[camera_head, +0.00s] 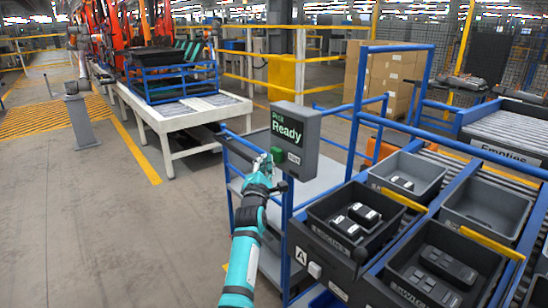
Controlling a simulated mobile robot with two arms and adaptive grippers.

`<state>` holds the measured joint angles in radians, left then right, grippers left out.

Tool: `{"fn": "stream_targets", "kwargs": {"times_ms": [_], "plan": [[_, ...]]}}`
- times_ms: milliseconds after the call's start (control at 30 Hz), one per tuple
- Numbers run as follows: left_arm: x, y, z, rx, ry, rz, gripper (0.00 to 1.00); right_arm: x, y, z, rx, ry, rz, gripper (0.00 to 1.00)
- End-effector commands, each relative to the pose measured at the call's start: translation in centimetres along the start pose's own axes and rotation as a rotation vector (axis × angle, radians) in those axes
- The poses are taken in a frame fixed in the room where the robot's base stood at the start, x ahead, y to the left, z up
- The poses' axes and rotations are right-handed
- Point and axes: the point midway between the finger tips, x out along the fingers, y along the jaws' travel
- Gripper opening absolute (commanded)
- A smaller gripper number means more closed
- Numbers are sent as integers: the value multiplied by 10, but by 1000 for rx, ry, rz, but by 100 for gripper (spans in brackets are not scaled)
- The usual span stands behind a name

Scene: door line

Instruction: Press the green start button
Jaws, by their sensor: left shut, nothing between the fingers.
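A grey control box (306,135) stands on a blue post, with a dark screen (287,128) reading "Ready" under a small green "Pick" line. A small green button (277,154) shows at the lower left of its face, partly behind my left gripper. My left gripper (269,163) is shut and empty, at the end of a teal arm. Its tip is right at the button in the picture; I cannot tell whether it touches. My right gripper is not in view.
Grey bins (407,177) and black bins (343,222) with dark parts sit in a blue-framed rack at right. Blue rails (357,100) rise beside the control box. A white-framed conveyor table (188,112) stands behind left.

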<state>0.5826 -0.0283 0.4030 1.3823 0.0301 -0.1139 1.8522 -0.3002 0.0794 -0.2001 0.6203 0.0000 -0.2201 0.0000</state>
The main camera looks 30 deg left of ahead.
Motion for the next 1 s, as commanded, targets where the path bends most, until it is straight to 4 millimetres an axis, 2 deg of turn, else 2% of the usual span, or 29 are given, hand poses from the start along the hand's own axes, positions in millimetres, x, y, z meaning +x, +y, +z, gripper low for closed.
{"fn": "stream_targets", "kwargs": {"times_ms": [1000], "plan": [[8,-6,7,-1,-1,0,0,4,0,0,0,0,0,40]]}}
